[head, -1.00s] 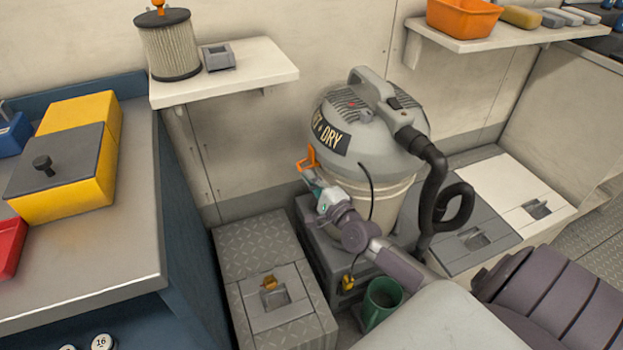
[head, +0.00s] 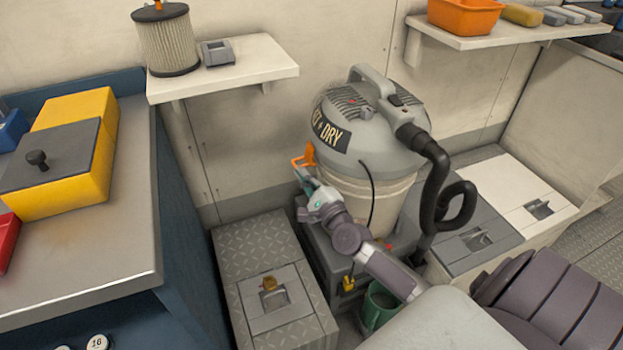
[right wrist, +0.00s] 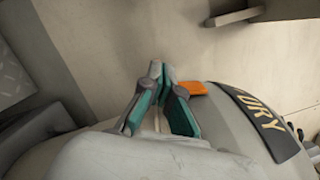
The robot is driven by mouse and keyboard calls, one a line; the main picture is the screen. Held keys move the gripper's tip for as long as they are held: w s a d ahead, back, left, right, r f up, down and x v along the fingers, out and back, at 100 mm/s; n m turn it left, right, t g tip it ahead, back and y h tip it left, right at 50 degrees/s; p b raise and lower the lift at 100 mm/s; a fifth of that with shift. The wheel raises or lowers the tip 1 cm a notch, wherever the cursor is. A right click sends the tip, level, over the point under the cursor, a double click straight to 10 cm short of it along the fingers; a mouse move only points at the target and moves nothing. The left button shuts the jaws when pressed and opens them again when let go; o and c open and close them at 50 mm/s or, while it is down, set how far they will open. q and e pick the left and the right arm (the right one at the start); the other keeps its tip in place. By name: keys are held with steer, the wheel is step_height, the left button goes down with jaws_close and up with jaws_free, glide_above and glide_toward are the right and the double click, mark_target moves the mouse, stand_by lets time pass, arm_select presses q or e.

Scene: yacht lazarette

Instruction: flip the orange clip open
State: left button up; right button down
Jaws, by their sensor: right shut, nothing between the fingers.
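The orange clip (head: 309,154) is on the left side of the grey and cream wet/dry vacuum (head: 352,160), at the rim where the lid meets the drum. Its loop sticks out to the left, away from the drum. My right gripper (head: 299,174) is just below the loop, at or very near it; I cannot tell whether they touch. In the right wrist view the gripper's fingertips (right wrist: 160,70) are together and empty, with the orange clip (right wrist: 191,88) just right of them, partly hidden behind a finger. My left gripper is out of view.
A wall shelf (head: 232,73) with a pleated filter (head: 167,40) is up left. A black hose (head: 433,190) hangs right of the drum. A green cup (head: 378,305) is below my right arm. A locker with a latch (head: 270,295) is in front.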

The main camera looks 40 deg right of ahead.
arm_select(q)
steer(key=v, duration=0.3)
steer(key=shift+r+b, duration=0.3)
steer(key=shift+b, duration=0.05)
arm_select(e)
steer(key=r+m, duration=0.1)
steer(key=m, duration=0.2)
steer(key=a+r+m+h, duration=0.1)
steer(key=m, duration=0.2)
steer(key=a+r+m+h, duration=0.1)
steer(key=m, duration=0.2)
steer(key=shift+w+a+r+t, duration=0.15)
steer(key=shift+w+r+t, duration=0.15)
steer(key=shift+r, duration=0.05)
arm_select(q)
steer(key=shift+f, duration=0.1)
arm_select(e)
steer(key=shift+f, duration=0.1)
